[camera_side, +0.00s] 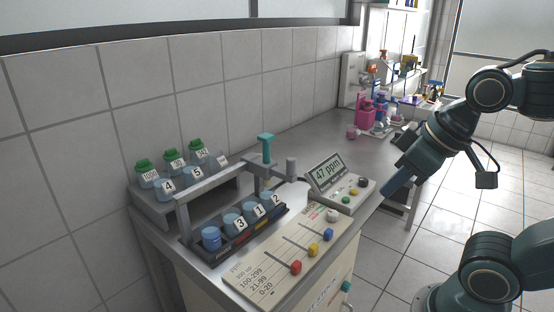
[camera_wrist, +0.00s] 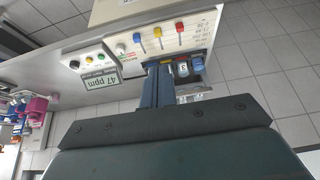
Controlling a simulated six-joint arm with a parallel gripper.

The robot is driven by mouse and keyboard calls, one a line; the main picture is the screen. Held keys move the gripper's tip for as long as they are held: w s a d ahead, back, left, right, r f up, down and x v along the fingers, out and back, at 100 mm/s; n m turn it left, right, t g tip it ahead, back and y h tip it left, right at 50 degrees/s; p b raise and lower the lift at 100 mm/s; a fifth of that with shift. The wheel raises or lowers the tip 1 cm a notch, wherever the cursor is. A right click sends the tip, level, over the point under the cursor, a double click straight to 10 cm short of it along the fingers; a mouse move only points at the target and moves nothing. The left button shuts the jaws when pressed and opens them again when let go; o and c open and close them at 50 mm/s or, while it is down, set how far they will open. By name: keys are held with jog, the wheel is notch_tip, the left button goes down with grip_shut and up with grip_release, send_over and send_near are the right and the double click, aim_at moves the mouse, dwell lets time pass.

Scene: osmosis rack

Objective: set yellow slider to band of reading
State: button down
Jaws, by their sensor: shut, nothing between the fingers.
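The yellow slider (camera_side: 313,249) sits between the red slider (camera_side: 296,267) and the blue slider (camera_side: 328,235) on a cream panel (camera_side: 252,287). All three are at the front end of their slots, roughly level with the "0-20" label. Other labels read "21-99" and "100-299"; the top one is hard to read. The display (camera_side: 326,172) reads 47 ppm. My gripper (camera_side: 386,203) is shut and empty, in the air right of the panel, apart from the sliders. In the wrist view, the yellow slider (camera_wrist: 157,31) lies beyond my shut fingers (camera_wrist: 158,72).
A teal handle (camera_side: 266,137) rises at the back. Pink containers (camera_side: 366,108) stand far back. Air above the panel is clear.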

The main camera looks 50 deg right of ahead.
jog(key=c, duration=2.1)
grip_release()
jog(key=o, duration=0.7)
jog(key=shift+w, duration=0.1)
jog(key=shift+c, duration=0.2)
jog(key=shift+o, duration=1)
jog(key=shift+w, duration=0.15)
jog(key=g, duration=0.6)
send_over(314, 246)
notch_tip(314, 246, down, 9)
jog(key=shift+f, duration=0.2)
jog(key=shift+f, duration=6.85)
jog(key=shift+c, duration=0.2)
